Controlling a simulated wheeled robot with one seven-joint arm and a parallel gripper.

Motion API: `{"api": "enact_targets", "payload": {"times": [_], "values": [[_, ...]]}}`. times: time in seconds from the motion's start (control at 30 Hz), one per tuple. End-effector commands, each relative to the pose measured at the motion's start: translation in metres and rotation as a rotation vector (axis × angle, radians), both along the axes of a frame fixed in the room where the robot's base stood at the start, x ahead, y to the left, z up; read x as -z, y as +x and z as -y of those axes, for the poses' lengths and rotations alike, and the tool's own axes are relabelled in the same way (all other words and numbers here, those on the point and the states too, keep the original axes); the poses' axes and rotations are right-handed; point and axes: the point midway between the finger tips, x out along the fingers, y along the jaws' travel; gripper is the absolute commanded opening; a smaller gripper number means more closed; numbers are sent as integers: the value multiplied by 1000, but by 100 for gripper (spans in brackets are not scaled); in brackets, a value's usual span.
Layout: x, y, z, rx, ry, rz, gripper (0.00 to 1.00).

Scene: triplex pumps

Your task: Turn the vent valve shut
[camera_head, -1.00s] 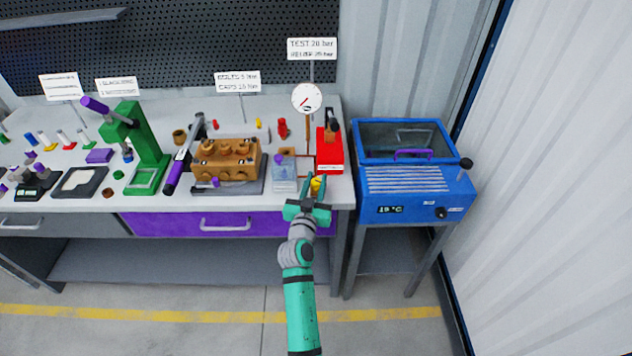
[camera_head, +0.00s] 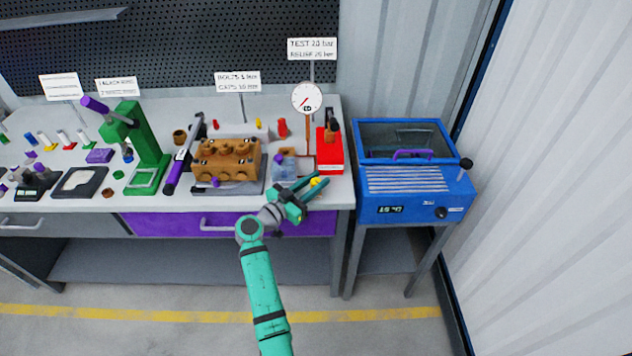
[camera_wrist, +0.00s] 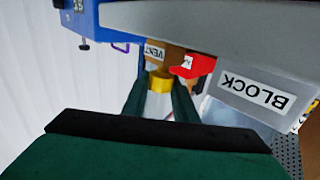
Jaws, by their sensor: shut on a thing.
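The vent valve (camera_wrist: 161,82) has a yellow knob by a brown block with a "VENT" label (camera_wrist: 154,54) in the wrist view. In the head view the yellow knob (camera_head: 316,182) shows at the front right of the bench. My gripper (camera_head: 306,188) reaches it from the front left, tilted to the right. In the wrist view my gripper's fingers (camera_wrist: 160,100) lie on both sides of the knob and are shut on it. The knob's exact turn angle cannot be told. A pressure gauge (camera_head: 307,98) stands behind on a brown post, with a red needle.
A grey block labelled "BLOCK" (camera_wrist: 262,92) is close beside the knob. A red pump box (camera_head: 329,152) stands behind it. A clear-blue block (camera_head: 285,168) is to the left. The blue heated cabinet (camera_head: 415,185) stands right, across a gap.

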Motion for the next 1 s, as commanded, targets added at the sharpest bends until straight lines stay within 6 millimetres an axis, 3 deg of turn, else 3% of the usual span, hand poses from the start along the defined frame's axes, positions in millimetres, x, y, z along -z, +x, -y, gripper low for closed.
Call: {"api": "enact_targets", "payload": {"times": [0.3, 0.83, 0.87, 0.9, 1.0], "values": [[2, 0, 0, 112, 1, -5, 3], [3, 0, 1, 133, 2, -5, 3], [3, 0, 1, 132, 2, -5, 33], [3, 0, 1, 132, 2, -5, 42], [2, 0, 1, 132, 2, -4, 44]]}}
